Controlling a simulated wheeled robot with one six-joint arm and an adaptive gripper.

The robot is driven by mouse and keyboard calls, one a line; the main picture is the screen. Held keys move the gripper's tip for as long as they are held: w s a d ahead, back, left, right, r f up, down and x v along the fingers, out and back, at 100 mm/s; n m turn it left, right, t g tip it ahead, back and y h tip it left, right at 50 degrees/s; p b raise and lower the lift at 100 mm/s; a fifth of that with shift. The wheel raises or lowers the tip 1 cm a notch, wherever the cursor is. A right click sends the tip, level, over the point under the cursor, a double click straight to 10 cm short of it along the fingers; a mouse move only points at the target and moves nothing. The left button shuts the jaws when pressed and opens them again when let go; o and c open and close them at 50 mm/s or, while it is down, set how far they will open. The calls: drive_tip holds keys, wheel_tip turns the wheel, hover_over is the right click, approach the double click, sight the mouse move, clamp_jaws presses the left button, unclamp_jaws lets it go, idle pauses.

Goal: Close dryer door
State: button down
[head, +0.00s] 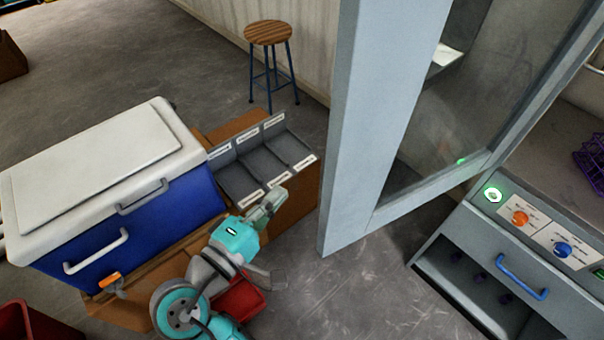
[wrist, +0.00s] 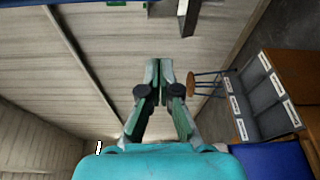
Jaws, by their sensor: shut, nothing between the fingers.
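The dryer door (head: 349,130) is a tall pale grey frame with a glass pane, in the middle right of the head view. It stands swung open, its near edge out over the floor and apart from the dryer body (head: 480,262). My gripper (head: 272,200) is to the left of the door's lower corner, in front of the labelled bins, and does not appear to touch the door. In the wrist view my gripper (wrist: 159,72) has its fingertips together with nothing held. I cannot make out the door in the wrist view.
A blue cooler (head: 150,220) with a white lid stands left of my arm. Grey labelled bins (head: 240,185) sit behind my gripper. A stool (head: 268,33) stands farther back. The dryer's panel has orange and blue knobs, with a blue handle (head: 522,278) below. Floor between arm and dryer is clear.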

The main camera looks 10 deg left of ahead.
drive_tip(key=x, duration=1)
drive_tip(key=shift+s+d, duration=1.5)
drive_tip(key=shift+s, duration=0.1)
